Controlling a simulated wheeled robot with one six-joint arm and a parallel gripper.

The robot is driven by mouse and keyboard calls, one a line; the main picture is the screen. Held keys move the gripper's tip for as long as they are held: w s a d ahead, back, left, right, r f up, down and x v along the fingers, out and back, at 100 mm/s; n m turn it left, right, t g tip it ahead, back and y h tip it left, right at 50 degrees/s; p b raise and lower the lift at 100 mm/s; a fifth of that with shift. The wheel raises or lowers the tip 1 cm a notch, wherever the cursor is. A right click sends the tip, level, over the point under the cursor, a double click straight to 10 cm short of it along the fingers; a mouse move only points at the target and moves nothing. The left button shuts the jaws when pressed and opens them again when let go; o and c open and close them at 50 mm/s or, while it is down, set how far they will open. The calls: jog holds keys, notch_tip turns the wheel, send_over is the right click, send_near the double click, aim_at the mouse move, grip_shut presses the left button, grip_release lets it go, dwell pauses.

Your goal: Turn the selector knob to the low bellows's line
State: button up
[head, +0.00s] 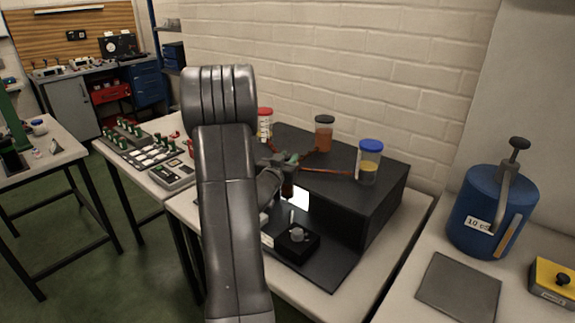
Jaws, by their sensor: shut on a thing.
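My gripper (283,163) is at the front edge of the black housing (345,185), where the copper lines meet, partly behind my own arm. It is shut on what appears to be the selector knob, which is mostly covered, so its pointing direction cannot be read. One copper line (327,172) runs right toward a blue-lidded jar (369,160) with yellow contents. Another goes toward a dark-lidded jar (324,135) with orange-brown contents. A red-lidded jar (265,124) stands at the left, partly behind my arm. I cannot tell which line is the low bellows's.
A small black box with a grey knob (297,235) sits on the plate before the housing. On the right are a blue canister (485,215), a grey mat (458,288) and a yellow box (553,280). A bench with a meter (172,174) stands left. A brick wall is behind.

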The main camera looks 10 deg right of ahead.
jog(key=shift+f+n+t+y+b, duration=0.2)
jog(key=shift+n+t+y+b, duration=0.6)
jog(key=shift+b, duration=1.45)
jog(key=shift+f+n+t+y+b, duration=0.25)
jog(key=shift+n+y+b, duration=0.55)
jog(key=shift+y+b, duration=1.05)
jog(key=n+y+b, duration=0.1)
jog(key=b, duration=0.1)
jog(key=n+t+y+b, duration=0.1)
jog(key=y+b, duration=0.1)
jog(key=b, duration=0.1)
jog(key=shift+d+r, duration=0.1)
jog(key=shift+r, duration=0.1)
jog(key=shift+r+n+y+p, duration=0.15)
jog(key=shift+n+y, duration=0.45)
jog(key=shift+y, duration=0.2)
jog(key=shift+r+n+y+p, duration=0.15)
jog(key=shift+n+y, duration=0.45)
jog(key=shift+y, duration=0.15)
jog(key=n+y+p, duration=0.2)
jog(key=y+p, duration=0.1)
jog(key=shift+r+g, duration=0.1)
jog(key=shift+g, duration=0.15)
jog(key=shift+n+y+p, duration=0.5)
jog(key=shift+y+p, duration=0.2)
jog(key=shift+y, duration=0.4)
jog(key=o, duration=1)
jog(key=shift+c, duration=0.2)
jog(key=shift+s, duration=0.1)
